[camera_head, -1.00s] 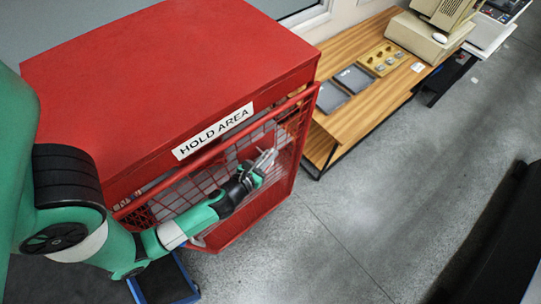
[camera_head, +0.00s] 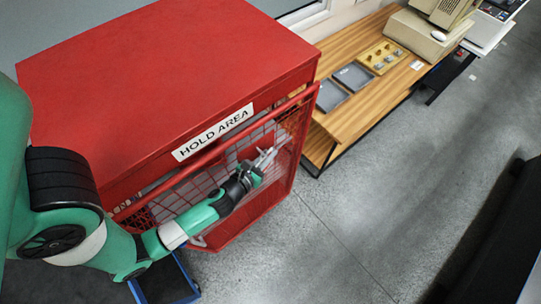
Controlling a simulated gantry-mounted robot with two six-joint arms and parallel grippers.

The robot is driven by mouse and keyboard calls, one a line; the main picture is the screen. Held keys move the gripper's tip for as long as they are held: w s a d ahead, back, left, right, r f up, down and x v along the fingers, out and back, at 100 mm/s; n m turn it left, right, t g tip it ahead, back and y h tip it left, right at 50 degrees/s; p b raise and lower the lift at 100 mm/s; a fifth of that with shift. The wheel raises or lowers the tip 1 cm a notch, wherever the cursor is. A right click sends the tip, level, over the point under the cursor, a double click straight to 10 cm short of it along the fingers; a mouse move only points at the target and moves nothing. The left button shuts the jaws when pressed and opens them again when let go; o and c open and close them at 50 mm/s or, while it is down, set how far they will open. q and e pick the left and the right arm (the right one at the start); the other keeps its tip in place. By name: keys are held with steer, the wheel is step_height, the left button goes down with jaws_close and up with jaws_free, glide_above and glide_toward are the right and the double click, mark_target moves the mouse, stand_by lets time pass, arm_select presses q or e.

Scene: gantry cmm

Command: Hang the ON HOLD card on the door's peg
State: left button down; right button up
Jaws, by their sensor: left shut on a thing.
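The red hold cabinet (camera_head: 160,70) carries a HOLD AREA label (camera_head: 213,131). Its red mesh door (camera_head: 205,185) is on the front side. My left gripper (camera_head: 268,158) is in front of the door near its right part, with its fingers pointing up and to the right. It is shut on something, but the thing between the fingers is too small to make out. I cannot pick out the ON HOLD card or the door's peg in this view. My right gripper is not in view.
A wooden bench (camera_head: 375,95) stands right of the cabinet with grey trays (camera_head: 330,96), a yellow holder (camera_head: 380,57) and a beige computer (camera_head: 425,35). A blue-edged bin (camera_head: 165,282) is on the floor below my left arm. The grey floor (camera_head: 350,215) at right is open.

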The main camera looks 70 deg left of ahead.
arm_select(q)
steer(key=shift+s+a+f, duration=0.1)
steer(key=shift+s+f, duration=0.1)
steer(key=shift+f, duration=0.25)
steer(key=shift+s+a+f, duration=0.1)
steer(key=shift+s+f, duration=0.05)
steer(key=shift+f, duration=0.25)
steer(key=c, duration=0.9)
jaws_free()
steer(key=shift+w+r, duration=0.1)
steer(key=shift+c, duration=0.2)
steer(key=shift+r, duration=0.15)
steer(key=s+d+r, duration=0.1)
steer(key=s+d, duration=0.1)
steer(key=s, duration=0.5)
steer(key=shift+s+d+r+b, duration=0.2)
steer(key=shift+r+b, duration=0.1)
steer(key=shift+b, duration=0.1)
steer(key=shift+w+d, duration=0.1)
